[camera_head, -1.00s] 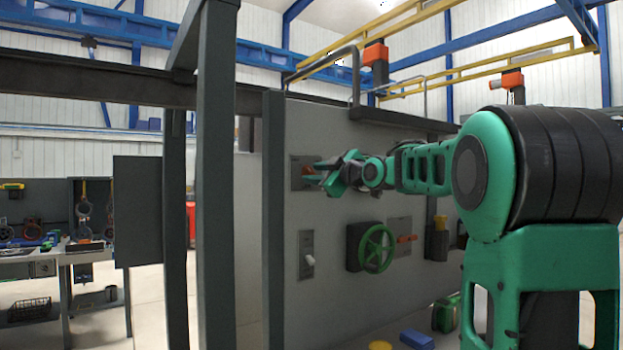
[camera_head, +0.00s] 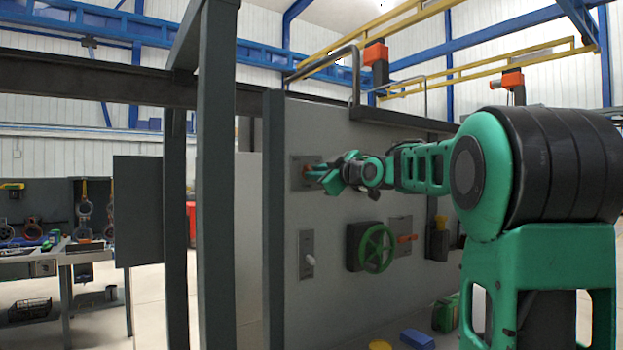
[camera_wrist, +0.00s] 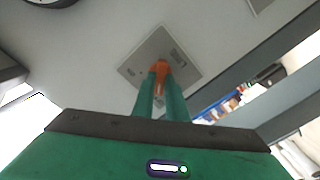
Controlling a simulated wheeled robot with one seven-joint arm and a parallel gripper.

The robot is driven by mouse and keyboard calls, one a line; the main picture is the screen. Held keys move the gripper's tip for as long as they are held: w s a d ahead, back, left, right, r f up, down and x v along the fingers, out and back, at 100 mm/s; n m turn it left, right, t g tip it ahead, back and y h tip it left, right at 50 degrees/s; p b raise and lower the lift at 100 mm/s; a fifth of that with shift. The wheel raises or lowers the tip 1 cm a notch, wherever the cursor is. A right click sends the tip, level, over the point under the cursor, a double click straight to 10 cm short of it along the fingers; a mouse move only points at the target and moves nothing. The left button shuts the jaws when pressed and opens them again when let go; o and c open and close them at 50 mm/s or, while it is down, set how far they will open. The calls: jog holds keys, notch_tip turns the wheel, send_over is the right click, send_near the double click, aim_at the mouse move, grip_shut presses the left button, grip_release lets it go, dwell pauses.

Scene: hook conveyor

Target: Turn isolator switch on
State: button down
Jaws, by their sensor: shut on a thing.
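The isolator switch is an orange handle (camera_wrist: 160,68) on a grey square plate (camera_wrist: 185,62) fixed to the grey panel. In the head view its plate (camera_head: 297,176) sits at the panel's upper left, with a bit of orange beside my fingers. My gripper (camera_wrist: 160,84) is at the handle, its two green fingers closed on either side of the orange handle. In the head view my gripper (camera_head: 318,172) reaches the plate from the right. The fingers hide part of the handle.
A yellow-and-dark device (camera_head: 437,240) is further right. Dark posts (camera_head: 215,200) stand to the left.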

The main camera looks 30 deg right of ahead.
jog(key=shift+d+f+m, duration=0.15)
jog(key=shift+m, duration=4.05)
jog(key=shift+d+f+m, duration=0.1)
jog(key=shift+m, duration=4.1)
jog(key=c, duration=1.8)
grip_release()
jog(key=shift+o, duration=0.2)
jog(key=shift+r, duration=0.1)
jog(key=s, duration=1)
jog(key=shift+s+d, duration=0.2)
jog(key=shift+s, duration=0.15)
